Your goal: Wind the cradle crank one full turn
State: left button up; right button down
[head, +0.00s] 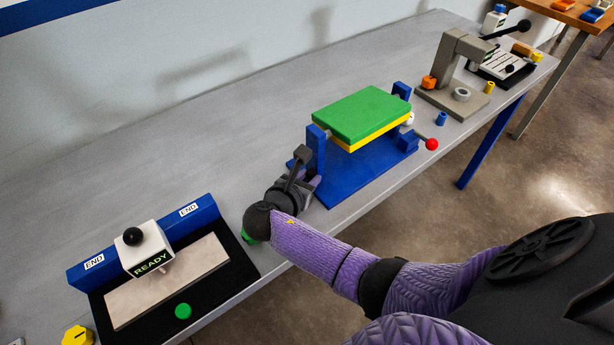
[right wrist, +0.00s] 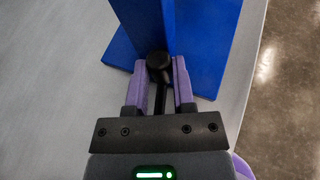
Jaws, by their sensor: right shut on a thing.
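The cradle has a blue base (head: 366,180) and two blue posts, the left one (head: 316,150) nearest my gripper. A green slab on a yellow layer (head: 362,114) lies level between the posts. My right gripper (head: 308,183) is at the left post's outer side. In the right wrist view, my right gripper (right wrist: 160,82) has its purple fingers shut on the black crank handle (right wrist: 158,60), whose knob shows between the fingertips in front of the blue post (right wrist: 153,25). The crank's joint with the post is mostly hidden. My left gripper is not in view.
A red-knobbed lever (head: 432,144) sticks out at the cradle's right. A grey press (head: 455,60) stands farther right on the grey bench (head: 230,130). A black tray with a white READY block (head: 147,256) is at the left. The bench behind the cradle is clear.

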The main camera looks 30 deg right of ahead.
jog(key=shift+s+r+m+g+h, duration=0.15)
jog(key=shift+m+g+h, duration=0.15)
jog(key=shift+m+g, duration=0.35)
jog(key=shift+s+m+g+h, duration=0.15)
jog(key=shift+s+m+g, duration=0.05)
jog(key=shift+m+g, duration=0.4)
jog(key=shift+s+m+g+h, duration=0.15)
jog(key=shift+s+m+g, duration=0.05)
jog(key=shift+m+g, duration=0.3)
jog(key=shift+c, duration=2.2)
grip_release()
jog(key=shift+a+p, duration=0.3)
jog(key=p+v, duration=0.1)
jog(key=v, duration=0.8)
jog(key=shift+a+p, duration=0.15)
jog(key=shift+p, duration=0.25)
